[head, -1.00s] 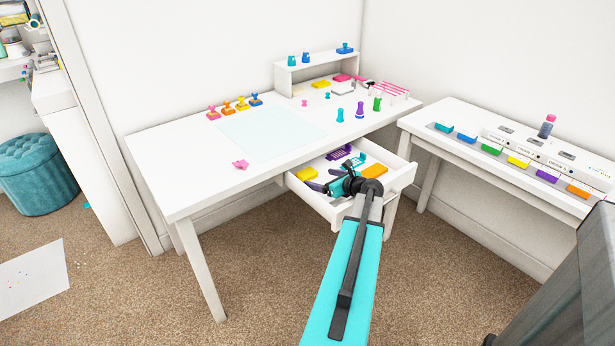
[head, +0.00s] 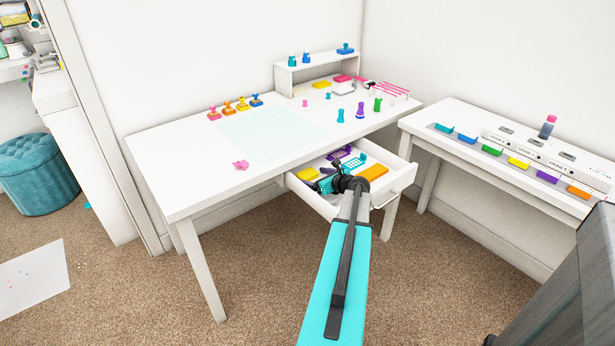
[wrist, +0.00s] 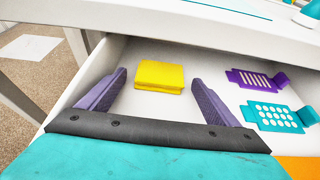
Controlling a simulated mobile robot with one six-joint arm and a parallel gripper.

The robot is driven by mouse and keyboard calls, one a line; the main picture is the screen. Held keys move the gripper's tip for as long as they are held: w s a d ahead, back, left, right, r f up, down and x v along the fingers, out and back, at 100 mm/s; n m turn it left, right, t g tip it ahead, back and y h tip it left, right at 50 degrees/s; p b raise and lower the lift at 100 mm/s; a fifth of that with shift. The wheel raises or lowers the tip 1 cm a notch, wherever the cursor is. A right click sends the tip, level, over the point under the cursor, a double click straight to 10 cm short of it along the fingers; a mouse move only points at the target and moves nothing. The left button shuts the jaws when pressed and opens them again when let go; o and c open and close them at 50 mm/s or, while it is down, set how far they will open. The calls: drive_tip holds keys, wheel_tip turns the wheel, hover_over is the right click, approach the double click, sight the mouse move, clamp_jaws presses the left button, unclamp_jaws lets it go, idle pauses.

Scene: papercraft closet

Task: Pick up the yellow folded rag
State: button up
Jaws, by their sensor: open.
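The yellow folded rag (wrist: 159,76) lies flat in the open white drawer, near its left back part. In the head view the rag (head: 307,174) shows at the drawer's left side, just beyond my gripper (head: 320,185). In the wrist view my gripper (wrist: 153,98) is open, with one purple finger to the left of the rag and one to the right. The rag sits between the fingers and toward their tips, with visible gaps on both sides. Nothing is held. I cannot tell how high the fingertips are above the drawer floor.
The open drawer (head: 322,208) also holds a purple slotted piece (wrist: 258,79), a teal piece with holes (wrist: 270,116) and an orange block (head: 373,172). The drawer walls stand close around my gripper. The white desk top (head: 200,150) overhangs the drawer's back.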

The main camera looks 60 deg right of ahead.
drive_tip(key=shift+w+d+f, duration=0.1)
drive_tip(key=shift+w+f, duration=0.05)
drive_tip(key=shift+w, duration=0.25)
drive_tip(key=c, duration=1.1)
drive_tip(key=shift+r, duration=1.3)
drive_tip(key=s+d, duration=0.2)
drive_tip(key=d, duration=0.3)
drive_tip(key=s+d, duration=0.3)
drive_tip(key=d, duration=0.2)
drive_tip(key=s+d+r, duration=0.1)
drive_tip(key=s+d, duration=0.2)
drive_tip(key=d, duration=0.3)
drive_tip(key=shift+s, duration=0.1)
